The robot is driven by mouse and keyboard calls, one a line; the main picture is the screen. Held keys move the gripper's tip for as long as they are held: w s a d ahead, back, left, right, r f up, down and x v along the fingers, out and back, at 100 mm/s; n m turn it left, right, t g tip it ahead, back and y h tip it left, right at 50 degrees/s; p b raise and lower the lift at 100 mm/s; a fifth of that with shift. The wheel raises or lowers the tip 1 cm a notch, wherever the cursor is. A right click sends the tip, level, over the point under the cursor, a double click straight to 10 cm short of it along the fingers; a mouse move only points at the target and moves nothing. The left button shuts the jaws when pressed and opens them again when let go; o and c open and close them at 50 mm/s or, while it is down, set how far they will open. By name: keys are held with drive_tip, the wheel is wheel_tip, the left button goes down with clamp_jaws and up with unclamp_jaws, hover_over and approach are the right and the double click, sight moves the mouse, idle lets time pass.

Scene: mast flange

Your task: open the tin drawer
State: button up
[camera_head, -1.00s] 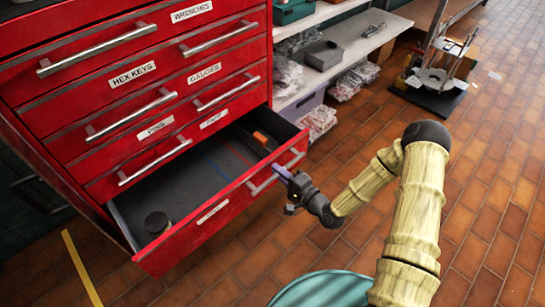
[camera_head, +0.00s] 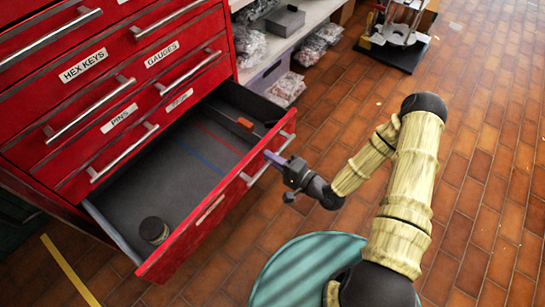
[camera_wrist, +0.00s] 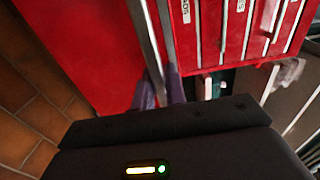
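The bottom drawer (camera_head: 190,226) of the red cabinet is pulled well out; the label on its front is too small to read. Inside are a small round dark tin (camera_head: 154,231) in the near left corner and an orange and black item (camera_head: 245,123) by the far right wall. My gripper (camera_head: 273,159) is at the handle (camera_head: 254,178) of this drawer, at its right part. In the wrist view my purple fingers (camera_wrist: 160,88) lie on either side of the metal handle bar (camera_wrist: 146,38) and appear shut on it.
Drawers above, such as HEX KEYS (camera_head: 82,66) and GAUGES (camera_head: 161,54), are shut. A shelf (camera_head: 318,22) with bagged parts stands right of the cabinet. A dark-based stand (camera_head: 395,50) is at the back. The tiled floor on the right is clear.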

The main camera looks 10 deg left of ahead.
drive_tip(key=o, duration=0.4)
drive_tip(key=shift+d, duration=0.1)
drive_tip(key=p+v, duration=0.4)
drive_tip(key=v, duration=1.3)
drive_tip(key=shift+s+f, duration=0.1)
drive_tip(key=shift+s, duration=0.05)
